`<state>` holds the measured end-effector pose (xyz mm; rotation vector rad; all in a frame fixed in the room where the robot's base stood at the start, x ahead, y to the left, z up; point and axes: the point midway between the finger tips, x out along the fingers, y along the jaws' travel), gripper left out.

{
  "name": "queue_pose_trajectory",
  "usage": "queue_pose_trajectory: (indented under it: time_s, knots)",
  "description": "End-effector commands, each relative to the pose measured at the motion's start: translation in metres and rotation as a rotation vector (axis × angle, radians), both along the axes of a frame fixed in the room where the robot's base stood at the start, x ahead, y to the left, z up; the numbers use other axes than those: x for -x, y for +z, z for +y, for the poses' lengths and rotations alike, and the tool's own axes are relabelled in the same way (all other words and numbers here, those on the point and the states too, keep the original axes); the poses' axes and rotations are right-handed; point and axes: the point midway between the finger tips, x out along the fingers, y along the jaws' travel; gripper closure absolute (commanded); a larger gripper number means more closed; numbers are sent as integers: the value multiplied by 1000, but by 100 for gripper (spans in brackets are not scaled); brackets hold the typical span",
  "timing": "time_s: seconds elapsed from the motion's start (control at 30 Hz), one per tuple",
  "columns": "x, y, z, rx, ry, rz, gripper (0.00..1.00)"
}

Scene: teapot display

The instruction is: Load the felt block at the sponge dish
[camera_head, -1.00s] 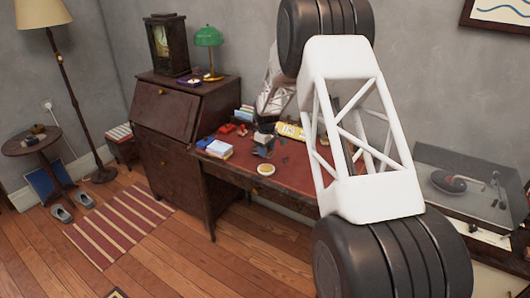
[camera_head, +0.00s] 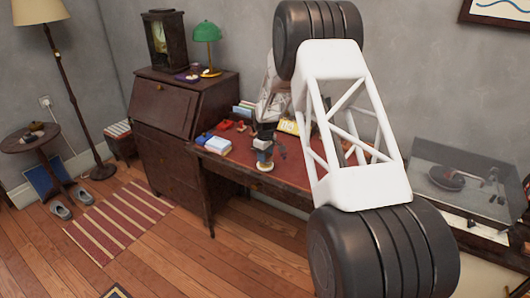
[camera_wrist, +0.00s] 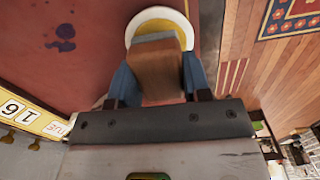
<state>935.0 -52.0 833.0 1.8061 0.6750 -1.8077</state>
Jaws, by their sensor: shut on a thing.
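A brown block with a grey end, which I take to be the felt block (camera_wrist: 157,72), is held between the two blue fingers of my gripper (camera_wrist: 157,78) in the wrist view. The sponge dish (camera_wrist: 138,22) is round with a white rim and a yellow inside. The block overlaps its near part in the wrist view. I cannot tell whether they touch. In the head view my gripper (camera_head: 264,156) is right over the dish (camera_head: 264,167) near the desk's front edge. The block is hard to make out there.
The desk (camera_head: 240,150) has a red top with a dark stain (camera_wrist: 62,38). Blue and white books (camera_head: 217,145) and small red items (camera_head: 224,124) lie to the left. The desk edge is close beyond the dish.

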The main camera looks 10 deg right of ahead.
Motion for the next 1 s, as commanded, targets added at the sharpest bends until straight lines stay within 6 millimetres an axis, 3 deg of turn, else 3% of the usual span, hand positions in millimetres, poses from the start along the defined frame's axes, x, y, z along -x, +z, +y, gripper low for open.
queue_pose_trajectory:
  time_s: [0.27,1.0]
  knots:
    - [0,-10,0,0,0,0,75]
    - [0,-10,0,0,0,0,75]
